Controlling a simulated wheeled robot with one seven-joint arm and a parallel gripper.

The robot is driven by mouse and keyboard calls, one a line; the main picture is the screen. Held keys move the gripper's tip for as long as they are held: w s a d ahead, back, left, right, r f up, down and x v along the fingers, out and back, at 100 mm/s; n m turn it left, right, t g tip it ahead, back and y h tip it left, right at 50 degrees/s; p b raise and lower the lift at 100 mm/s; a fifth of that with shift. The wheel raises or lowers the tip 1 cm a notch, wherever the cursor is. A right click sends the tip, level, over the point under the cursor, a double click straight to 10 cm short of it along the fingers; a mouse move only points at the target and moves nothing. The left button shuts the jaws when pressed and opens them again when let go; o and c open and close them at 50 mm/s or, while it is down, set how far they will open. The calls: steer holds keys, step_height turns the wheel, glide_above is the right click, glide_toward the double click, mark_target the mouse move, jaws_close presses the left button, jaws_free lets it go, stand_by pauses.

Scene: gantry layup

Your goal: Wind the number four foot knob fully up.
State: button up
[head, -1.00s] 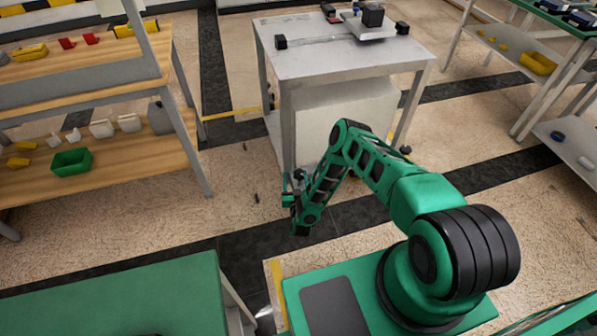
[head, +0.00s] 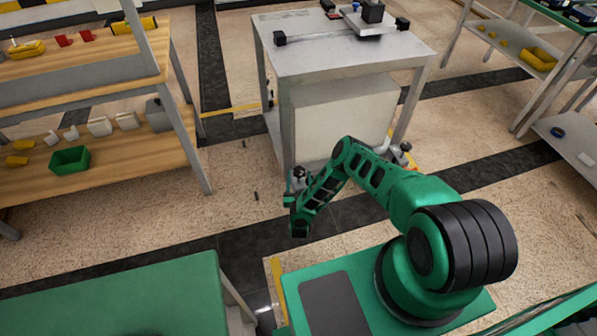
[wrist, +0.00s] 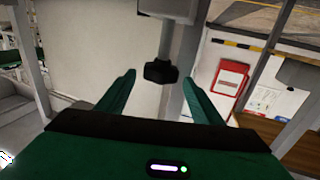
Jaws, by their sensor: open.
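The grey metal stand (head: 345,62) is in front of my base in the head view. A dark foot knob (head: 299,172) shows at its near left leg, right by my gripper (head: 291,187). In the wrist view a black lobed knob (wrist: 160,73) hangs on a grey stem below a square post. It appears between the tips of my open gripper (wrist: 159,77), with a visible gap on each side. No number is readable on it. Another dark foot knob (head: 405,147) shows at the near right leg.
A wooden shelf (head: 120,160) with a green bin (head: 69,160) stands at the left. A green bench (head: 120,295) is at lower left. A metal rack (head: 500,60) stands at the right. A pale panel (head: 340,115) fills the stand's front. Floor left of the stand is mostly clear.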

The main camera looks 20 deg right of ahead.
mark_target(299, 169)
steer(key=shift+x, duration=2.15)
steer(key=c, duration=1)
